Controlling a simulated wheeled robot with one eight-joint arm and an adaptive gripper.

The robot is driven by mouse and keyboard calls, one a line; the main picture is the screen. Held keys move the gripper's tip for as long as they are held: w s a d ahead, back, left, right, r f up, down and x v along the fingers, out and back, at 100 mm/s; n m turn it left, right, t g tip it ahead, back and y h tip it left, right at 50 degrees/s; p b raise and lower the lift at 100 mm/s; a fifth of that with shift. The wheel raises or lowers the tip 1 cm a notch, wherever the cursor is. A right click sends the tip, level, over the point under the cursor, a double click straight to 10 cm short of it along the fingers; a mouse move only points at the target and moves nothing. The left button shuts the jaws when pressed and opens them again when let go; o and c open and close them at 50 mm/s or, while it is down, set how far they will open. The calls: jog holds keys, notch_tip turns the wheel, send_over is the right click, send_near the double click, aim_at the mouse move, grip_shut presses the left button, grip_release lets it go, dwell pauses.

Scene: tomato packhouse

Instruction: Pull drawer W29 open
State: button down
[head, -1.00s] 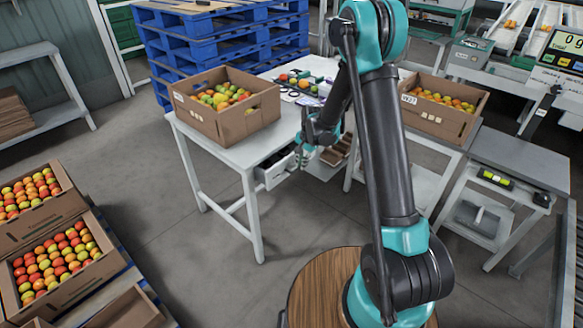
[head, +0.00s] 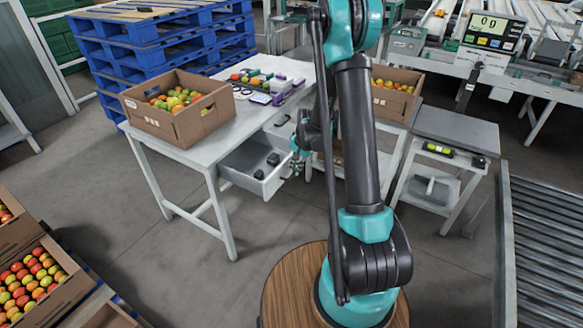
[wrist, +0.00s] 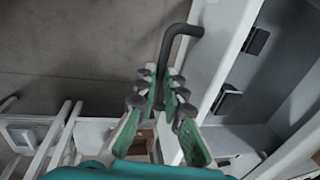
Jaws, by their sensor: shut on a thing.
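The drawer (head: 240,181) under the white table stands well open, with dark objects (head: 272,159) inside. Its number cannot be read in these frames. My gripper (head: 297,162) is at the outer front of the drawer. In the wrist view my gripper (wrist: 163,88) has its green-padded fingers shut on the dark bar handle (wrist: 182,32). The pale drawer front (wrist: 213,55) is just right of the fingers, and the drawer's grey inside (wrist: 270,80) shows beyond it. My arm partly hides the area right of the drawer in the head view.
The white table (head: 215,150) bears a cardboard box (head: 190,125) of tomatoes and several small items. Another tomato box (head: 398,75) stands to the right. A roller conveyor (head: 545,240) lies at the far right. The floor in front of the drawer is clear.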

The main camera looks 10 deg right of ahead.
jog(key=c, duration=1.9)
grip_release()
jog(key=shift+r, duration=0.1)
jog(key=r, duration=0.4)
jog(key=s+d+r, duration=0.1)
jog(key=r, duration=0.2)
jog(key=d+r, duration=0.1)
jog(key=r, duration=0.3)
jog(key=shift+s+r, duration=0.25)
jog(key=shift+r, duration=0.05)
jog(key=s+d+n+t, duration=0.1)
jog(key=s+n, duration=0.1)
jog(key=s, duration=0.6)
jog(key=s+d+r+n+t+h, duration=0.1)
jog(key=s+n, duration=0.2)
jog(key=s, duration=0.6)
jog(key=s+d+r+n, duration=0.1)
jog(key=s+n, duration=0.1)
jog(key=s, duration=0.7)
jog(key=shift+d+n+t+h, duration=0.3)
jog(key=shift+d+t+h, duration=0.05)
jog(key=shift+t+h, duration=0.05)
